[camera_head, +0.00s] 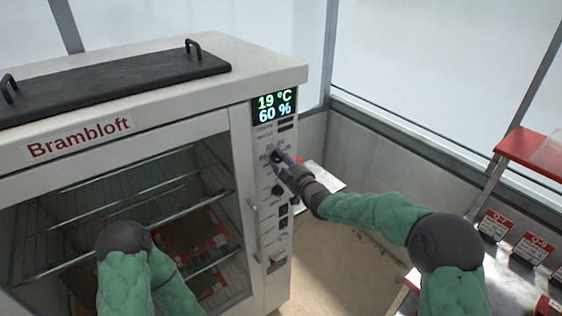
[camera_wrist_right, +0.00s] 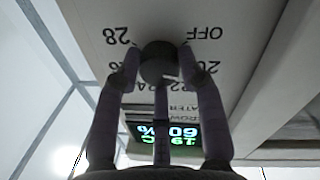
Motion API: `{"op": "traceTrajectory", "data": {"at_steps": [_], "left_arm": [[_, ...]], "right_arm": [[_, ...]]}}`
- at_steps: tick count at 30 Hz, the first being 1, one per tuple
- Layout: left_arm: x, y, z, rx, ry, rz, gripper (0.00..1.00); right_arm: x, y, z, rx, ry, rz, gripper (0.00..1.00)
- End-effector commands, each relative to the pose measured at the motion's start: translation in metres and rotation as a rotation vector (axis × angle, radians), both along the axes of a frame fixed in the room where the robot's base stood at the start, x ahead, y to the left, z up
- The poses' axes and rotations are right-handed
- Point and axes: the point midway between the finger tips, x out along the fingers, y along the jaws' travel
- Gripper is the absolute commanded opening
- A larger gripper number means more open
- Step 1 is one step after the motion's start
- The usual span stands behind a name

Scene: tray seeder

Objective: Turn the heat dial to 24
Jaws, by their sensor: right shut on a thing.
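The heat dial (camera_head: 276,156) is a dark round knob high on the control panel of the Brambloft cabinet. In the right wrist view the dial (camera_wrist_right: 159,60) sits upside down among the marks OFF, 20, 22, 24, 26 and 28. The display (camera_head: 274,105) above reads 19 °C and 60 %. My left arm shows at the lower left, but its gripper is out of sight.
A second dark knob (camera_head: 278,190) and several switches sit lower on the panel. A vertical door handle (camera_head: 255,230) stands out just left of them. The glass door (camera_head: 120,220) shows wire racks inside. A shelf with a red top (camera_head: 530,150) and labelled boxes stands at the right.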

Motion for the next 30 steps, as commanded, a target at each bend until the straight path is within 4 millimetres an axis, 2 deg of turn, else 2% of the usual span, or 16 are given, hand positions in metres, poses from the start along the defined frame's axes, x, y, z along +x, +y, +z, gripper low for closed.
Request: {"op": "traceTrajectory", "data": {"at_steps": [8,16,30], "left_arm": [[0.0,0.0,-0.002,0.0,0.0,0.0,0.42],[0.0,0.0,-0.001,0.0,0.0,0.0,0.42],[0.0,0.0,0.023,0.0,0.0,0.0,0.42]], "right_arm": [[0.0,0.0,0.002,0.105,0.073,0.0,0.07],[0.001,0.0,0.003,0.296,0.212,0.001,0.07],[0.002,-0.002,0.007,0.658,0.475,0.0,0.07]]}}
